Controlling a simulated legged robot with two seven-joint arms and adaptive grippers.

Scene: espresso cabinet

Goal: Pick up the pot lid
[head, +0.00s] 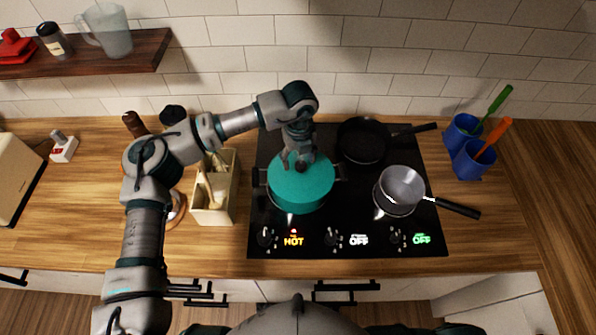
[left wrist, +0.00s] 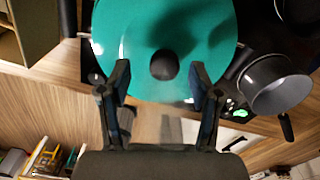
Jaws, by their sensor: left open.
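The teal pot lid (head: 301,187) sits on the pot at the left of the black cooktop in the head view. Its dark round knob is at its middle. The lid (left wrist: 205,30) fills the top of the left wrist view, with the knob (left wrist: 164,64) between the fingers. My left gripper (head: 299,161) is over the lid by the knob. In the left wrist view the left gripper (left wrist: 160,84) is open, with one finger on each side of the knob and apart from it. My right gripper is not in view.
A black frying pan (head: 362,142) and a grey saucepan (head: 400,188) stand on the cooktop (head: 349,222) to the right. A utensil box (head: 213,214) stands left of it. Blue cups (head: 471,160) with utensils stand at the right. One burner label reads HOT.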

